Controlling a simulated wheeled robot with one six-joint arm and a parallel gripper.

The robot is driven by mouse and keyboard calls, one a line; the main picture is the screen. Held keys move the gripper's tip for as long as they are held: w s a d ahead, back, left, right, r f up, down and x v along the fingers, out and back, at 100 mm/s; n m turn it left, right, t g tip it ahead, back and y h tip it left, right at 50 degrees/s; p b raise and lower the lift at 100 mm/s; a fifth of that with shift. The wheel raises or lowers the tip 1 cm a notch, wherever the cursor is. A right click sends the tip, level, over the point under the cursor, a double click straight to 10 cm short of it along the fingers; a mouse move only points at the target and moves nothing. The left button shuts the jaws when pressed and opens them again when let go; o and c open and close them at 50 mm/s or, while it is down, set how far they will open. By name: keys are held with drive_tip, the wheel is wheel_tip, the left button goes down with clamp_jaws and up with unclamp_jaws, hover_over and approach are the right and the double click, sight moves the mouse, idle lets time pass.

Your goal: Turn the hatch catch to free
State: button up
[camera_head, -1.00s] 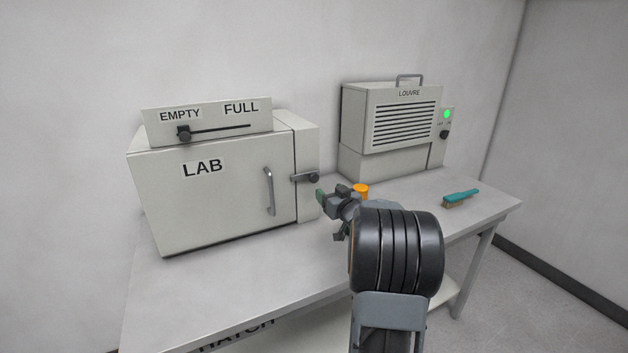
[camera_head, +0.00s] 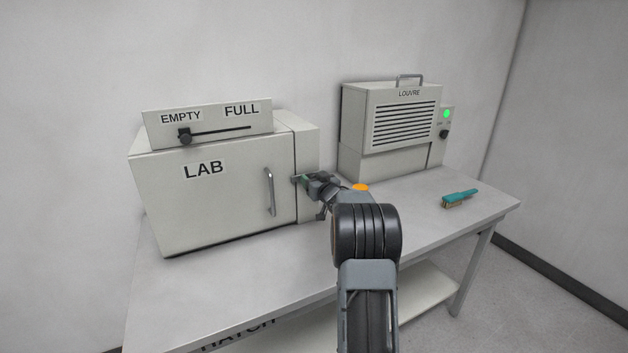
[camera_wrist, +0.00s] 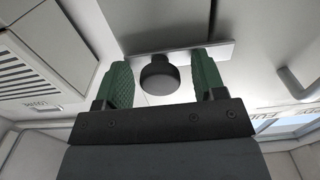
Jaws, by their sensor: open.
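The catch, a flat bar (camera_head: 295,178) with a round dark knob (camera_wrist: 159,75), is on the front of the LAB box, right of its door handle. The bar lies about level in the head view. My gripper (camera_head: 306,179) is at the catch and hides most of it there. In the wrist view, my gripper's green-padded fingers (camera_wrist: 163,82) stand apart, one on each side of the knob, with gaps visible on both sides. The LAB door (camera_head: 225,195) looks closed. The word HATCH (camera_head: 238,335) shows partly below the table's front edge.
The door handle (camera_head: 269,191) is close left of the catch. An EMPTY/FULL slider (camera_head: 185,136) tops the LAB box. A LOUVRE unit (camera_head: 400,125), an orange object (camera_head: 360,187) and a teal brush (camera_head: 460,197) are to the right. The front tabletop is clear.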

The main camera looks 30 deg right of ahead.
clamp_jaws()
idle(0.5)
